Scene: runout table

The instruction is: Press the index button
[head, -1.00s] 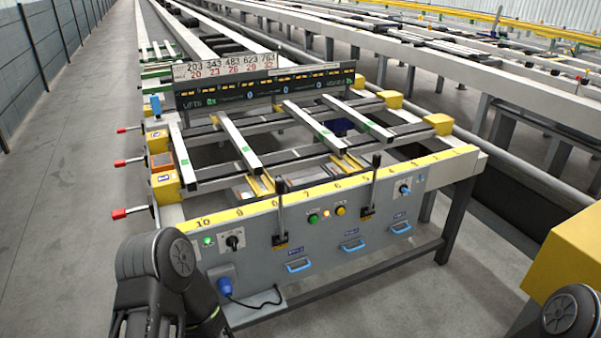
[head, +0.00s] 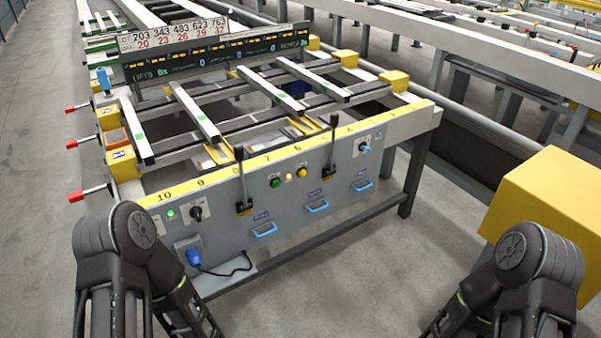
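The grey front panel (head: 283,213) of the runout table faces me and carries the controls. Near its middle are a green button (head: 275,183) and a yellow button (head: 302,172), with a small lit orange lamp (head: 289,178) between them. The labels above them are too small to read, so I cannot tell which is the index button. Only the upper links of my left and right arms show, at the lower left and lower right. Both grippers are out of view, and nothing of mine touches the panel.
Two black levers (head: 240,180) (head: 331,158) stand up from the panel. A rotary switch (head: 196,213), a blue switch (head: 364,147), a blue plug (head: 194,257) and blue handles (head: 264,230) are also on it. A yellow box (head: 550,215) stands at right. Floor before the panel is clear.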

